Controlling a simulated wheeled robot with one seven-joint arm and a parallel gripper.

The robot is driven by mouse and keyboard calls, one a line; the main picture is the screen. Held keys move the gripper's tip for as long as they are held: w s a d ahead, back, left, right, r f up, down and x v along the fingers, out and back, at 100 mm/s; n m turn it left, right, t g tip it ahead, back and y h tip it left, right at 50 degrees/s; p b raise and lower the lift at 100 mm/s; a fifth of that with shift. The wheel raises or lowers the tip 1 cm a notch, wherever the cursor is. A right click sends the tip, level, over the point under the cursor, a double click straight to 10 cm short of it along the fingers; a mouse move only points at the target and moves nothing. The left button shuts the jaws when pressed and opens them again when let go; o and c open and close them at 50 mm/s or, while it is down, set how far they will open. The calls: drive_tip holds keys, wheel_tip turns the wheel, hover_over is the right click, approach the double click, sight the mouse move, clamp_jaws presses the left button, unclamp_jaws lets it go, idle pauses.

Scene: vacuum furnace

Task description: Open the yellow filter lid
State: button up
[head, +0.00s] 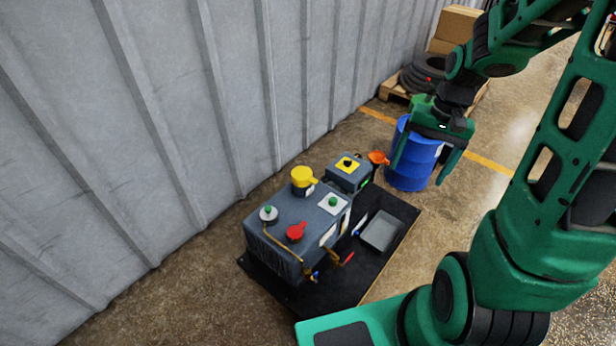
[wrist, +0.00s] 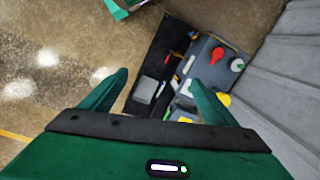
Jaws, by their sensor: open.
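The yellow filter lid (head: 302,176) is a round cap with a side tab on top of the grey pump unit (head: 290,238), near its back left edge. It looks seated there. In the wrist view the yellow lid (wrist: 224,99) shows partly, just right of my right finger, which hides some of it. My gripper (head: 427,172) is open and empty, with its fingers pointing down, above and to the right of the unit and in front of the blue barrel. It is clearly apart from the lid. Both spread fingers (wrist: 160,82) also show in the wrist view.
A red cap (head: 296,231), a green-knobbed plate (head: 333,203) and an orange funnel-like part (head: 378,157) sit around the unit. It stands in a black tray (head: 395,262) with a grey pan (head: 382,231). A blue barrel (head: 412,165) stands behind. A corrugated wall (head: 180,90) runs along the left.

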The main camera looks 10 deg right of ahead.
drive_tip(key=w+a+f+m+y, duration=0.2)
drive_tip(key=w+a+f+y, duration=0.25)
drive_tip(key=w+f, duration=0.8)
drive_tip(key=m+t+y, duration=0.5)
drive_tip(key=m+t, duration=1)
drive_tip(key=m, duration=0.5)
approach(307, 175)
drive_tip(key=x, duration=1)
drive_tip(key=shift+f, duration=0.1)
drive_tip(key=shift+c, duration=0.3)
